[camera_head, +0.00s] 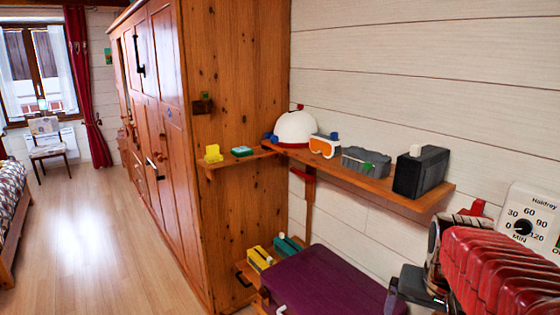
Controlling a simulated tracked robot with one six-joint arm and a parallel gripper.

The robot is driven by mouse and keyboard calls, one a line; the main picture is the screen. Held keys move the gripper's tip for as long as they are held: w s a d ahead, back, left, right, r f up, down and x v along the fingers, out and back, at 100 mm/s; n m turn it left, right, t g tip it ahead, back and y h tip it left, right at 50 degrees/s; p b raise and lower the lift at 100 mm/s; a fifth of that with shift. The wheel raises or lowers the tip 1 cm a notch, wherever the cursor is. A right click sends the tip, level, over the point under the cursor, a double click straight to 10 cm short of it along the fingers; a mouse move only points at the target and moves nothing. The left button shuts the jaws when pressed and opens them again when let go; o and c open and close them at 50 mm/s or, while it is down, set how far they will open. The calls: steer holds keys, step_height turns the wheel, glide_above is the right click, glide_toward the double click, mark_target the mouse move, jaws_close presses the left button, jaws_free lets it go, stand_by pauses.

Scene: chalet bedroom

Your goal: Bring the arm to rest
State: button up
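A metallic grey and dark part (438,250) stands at the lower right; it may belong to my arm, but I cannot be sure. A large red ribbed thing (505,268) fills the lower right corner in front of it and hides part of that area. I cannot make out two fingertips of my gripper, nor whether anything is held.
A wooden wall shelf (385,188) carries a white helmet (296,128), goggles (325,146), a grey bin (366,161) and a black box (420,172). A purple lid (327,281) lies below. A timer panel (532,216) is at right. Floor (95,235) beside the wardrobe (235,120) is clear.

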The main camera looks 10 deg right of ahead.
steer(key=s+a+n+t+y, duration=0.1)
steer(key=a+n, duration=0.2)
steer(key=a, duration=0.7)
steer(key=s+a+r+n+t+y, duration=0.1)
steer(key=a+n, duration=0.3)
steer(key=a, duration=0.6)
steer(key=shift+s+a+r+n+t, duration=0.3)
steer(key=shift+s+t, duration=0.2)
steer(key=shift+s, duration=0.25)
